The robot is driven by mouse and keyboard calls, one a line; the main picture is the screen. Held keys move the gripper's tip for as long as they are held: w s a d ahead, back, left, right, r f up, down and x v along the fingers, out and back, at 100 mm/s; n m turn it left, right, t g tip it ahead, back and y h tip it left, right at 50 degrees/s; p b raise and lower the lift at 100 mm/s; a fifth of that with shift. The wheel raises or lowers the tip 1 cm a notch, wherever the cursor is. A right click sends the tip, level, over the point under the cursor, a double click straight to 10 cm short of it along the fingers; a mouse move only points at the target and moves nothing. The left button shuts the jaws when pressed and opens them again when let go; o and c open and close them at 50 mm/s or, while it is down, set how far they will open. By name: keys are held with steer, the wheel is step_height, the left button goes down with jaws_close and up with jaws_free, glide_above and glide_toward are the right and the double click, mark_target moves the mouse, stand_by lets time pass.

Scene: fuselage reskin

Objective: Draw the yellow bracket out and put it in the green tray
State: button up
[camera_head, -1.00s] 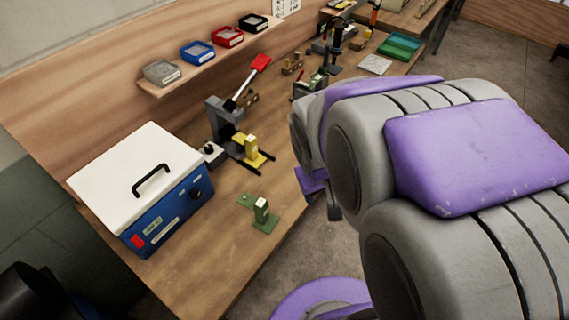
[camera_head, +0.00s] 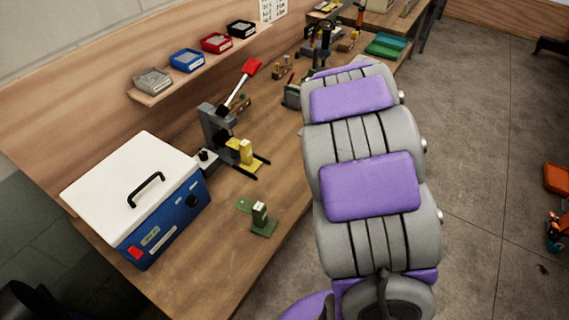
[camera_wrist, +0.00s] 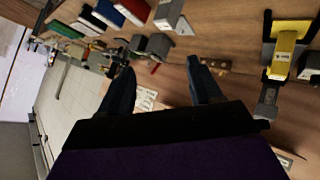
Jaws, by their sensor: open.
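The yellow bracket (camera_head: 244,152) sits at the base of a grey press with a red-handled lever, on the bench in the head view. It also shows in the wrist view (camera_wrist: 284,50) at the upper right, between the dark prongs of the fixture. My arm hides the gripper in the head view.
A blue box with a white lid (camera_head: 142,195) stands at the near left. A green bracket (camera_head: 260,217) stands on the near bench. A shelf (camera_head: 200,68) holds several small bins. Bench surface right of the blue box is fairly clear.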

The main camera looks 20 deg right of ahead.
steer(key=w+f+n+t+y, duration=0.1)
steer(key=w+f+n+y, duration=0.1)
steer(key=w+f, duration=0.15)
steer(key=n+t+y+b, duration=0.15)
steer(key=t+y, duration=0.25)
steer(key=y, duration=0.8)
glide_toward(241, 142)
steer(key=x, duration=0.3)
steer(key=b+x, duration=0.1)
steer(key=x, duration=0.2)
steer(key=b+x, duration=0.1)
steer(key=x, duration=0.3)
steer(key=shift+w+d+f, duration=0.1)
steer(key=shift+w+f, duration=0.05)
steer(key=shift+f, duration=0.1)
steer(key=shift+d, duration=0.1)
steer(key=shift+c, duration=1.3)
jaws_close()
